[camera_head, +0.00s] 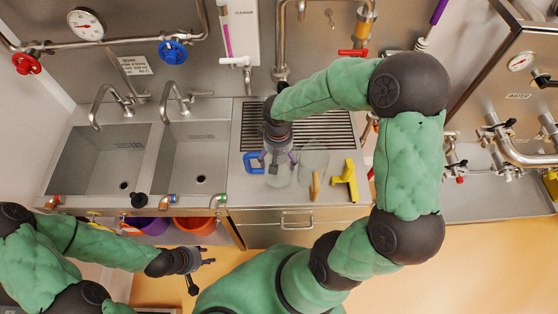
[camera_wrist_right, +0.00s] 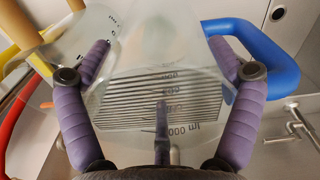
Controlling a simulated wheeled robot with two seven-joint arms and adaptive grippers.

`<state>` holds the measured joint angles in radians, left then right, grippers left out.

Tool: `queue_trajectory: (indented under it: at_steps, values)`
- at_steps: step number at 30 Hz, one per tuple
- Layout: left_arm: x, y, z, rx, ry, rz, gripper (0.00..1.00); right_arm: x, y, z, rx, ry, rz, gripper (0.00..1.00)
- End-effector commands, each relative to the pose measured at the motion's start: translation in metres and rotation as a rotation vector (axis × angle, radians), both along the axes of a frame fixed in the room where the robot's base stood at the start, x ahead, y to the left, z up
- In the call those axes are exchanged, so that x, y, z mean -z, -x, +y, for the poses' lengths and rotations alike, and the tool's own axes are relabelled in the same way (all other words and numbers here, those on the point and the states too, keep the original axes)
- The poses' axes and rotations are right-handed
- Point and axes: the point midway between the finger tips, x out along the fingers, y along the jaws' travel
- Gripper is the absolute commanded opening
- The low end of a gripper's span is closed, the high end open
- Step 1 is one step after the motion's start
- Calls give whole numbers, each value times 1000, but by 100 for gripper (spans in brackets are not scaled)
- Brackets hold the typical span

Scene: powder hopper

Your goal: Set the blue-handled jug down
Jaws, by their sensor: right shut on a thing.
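The blue-handled jug is clear, with its blue handle (camera_head: 252,162) on the left and its body (camera_head: 280,176) over the steel counter, in front of the slatted drainer. My right gripper (camera_head: 278,156) reaches down to it from above. In the right wrist view its purple fingers (camera_wrist_right: 160,105) are shut on the clear, marked jug wall, with the blue handle (camera_wrist_right: 262,62) at the right. I cannot tell whether the jug's base touches the counter. My left gripper (camera_head: 204,268) is empty, its fingers spread, in front of the sinks' cabinet.
A clear jug with a tan handle (camera_head: 314,187) stands close to the right. A yellow piece (camera_head: 346,179) is beyond it. The slatted drainer (camera_head: 325,128) lies behind. Two sinks (camera_head: 190,165) are at the left. A bare counter strip (camera_head: 255,193) runs along the front.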

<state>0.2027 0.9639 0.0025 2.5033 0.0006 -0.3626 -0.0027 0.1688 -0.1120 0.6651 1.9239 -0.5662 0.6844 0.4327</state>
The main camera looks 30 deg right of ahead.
Motion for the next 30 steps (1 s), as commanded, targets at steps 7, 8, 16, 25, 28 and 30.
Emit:
queue_trajectory:
  at_steps: [7, 8, 16, 25, 28, 30]
  values:
    - [0, 0, 0, 0, 0, 0, 40, 12, -7, -7, 2, 0, 1, 54]
    - [1, 0, 0, 0, 0, 0, 40, 15, -9, -9, 3, 0, 1, 54]
    - [1, 0, 0, 0, 0, 0, 40, 44, -9, -8, 1, -1, 0, 54]
    - [5, 0, 0, 0, 0, 0, 40, 47, -9, -8, 1, 0, -1, 54]
    - [5, 0, 0, 0, 0, 0, 40, 47, -9, -8, 0, 0, 0, 100]
    - [5, 0, 0, 0, 0, 0, 40, 47, -9, -8, 0, 0, 0, 100]
